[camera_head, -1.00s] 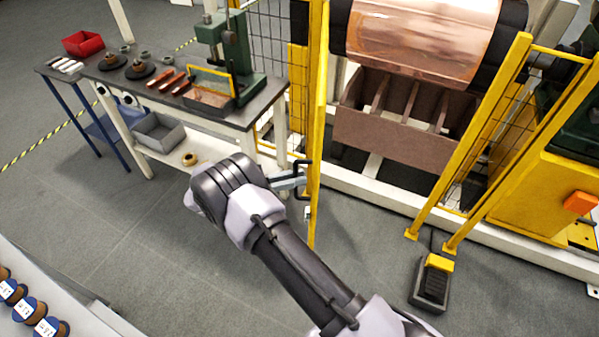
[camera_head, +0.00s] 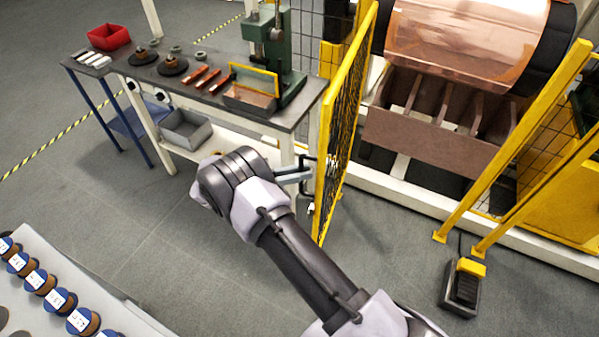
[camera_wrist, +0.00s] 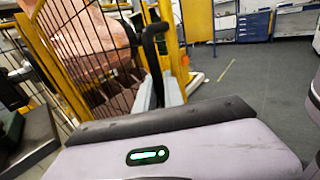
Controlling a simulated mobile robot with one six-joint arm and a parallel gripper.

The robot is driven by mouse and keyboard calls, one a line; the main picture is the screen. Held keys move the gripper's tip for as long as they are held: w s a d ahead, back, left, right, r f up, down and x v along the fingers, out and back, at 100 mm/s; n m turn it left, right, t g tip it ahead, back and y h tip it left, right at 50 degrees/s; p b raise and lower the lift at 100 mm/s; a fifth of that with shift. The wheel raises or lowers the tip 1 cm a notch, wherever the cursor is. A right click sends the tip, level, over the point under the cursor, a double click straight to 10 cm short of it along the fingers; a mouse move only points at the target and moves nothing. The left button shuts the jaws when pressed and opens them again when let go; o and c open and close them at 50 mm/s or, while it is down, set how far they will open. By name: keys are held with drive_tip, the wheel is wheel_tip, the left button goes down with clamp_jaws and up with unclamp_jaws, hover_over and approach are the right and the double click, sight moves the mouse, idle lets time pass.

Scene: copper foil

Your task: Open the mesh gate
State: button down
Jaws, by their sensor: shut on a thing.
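The mesh gate (camera_head: 346,115) is a yellow frame with black wire mesh. It stands swung out from the fence line, seen at a steep angle, with the drum machine visible beyond it. Its black handle (camera_head: 305,176) is on the free edge. My gripper (camera_head: 296,175) is shut on this handle. In the wrist view the gate's mesh (camera_wrist: 85,45) fills the upper left, and the black handle (camera_wrist: 152,48) passes between the fingers of my gripper (camera_wrist: 158,92). The exact finger contact is partly hidden in the head view.
A workbench (camera_head: 215,98) with a green press (camera_head: 272,45) stands left of the gate. A foot pedal (camera_head: 462,285) lies on the floor at right. A fixed yellow fence panel (camera_head: 515,140) stands on the right. A spool table (camera_head: 75,285) is at lower left. Floor between is clear.

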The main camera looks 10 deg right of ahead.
drive_tip(key=shift+d, duration=0.1)
drive_tip(key=c, duration=1.5)
unclamp_jaws()
drive_tip(key=shift+w+d, duration=0.1)
drive_tip(key=shift+w, duration=0.05)
drive_tip(key=shift+o, duration=0.2)
drive_tip(key=a, duration=1.2)
drive_tip(key=shift+s+b, duration=0.25)
drive_tip(key=shift+b, duration=0.15)
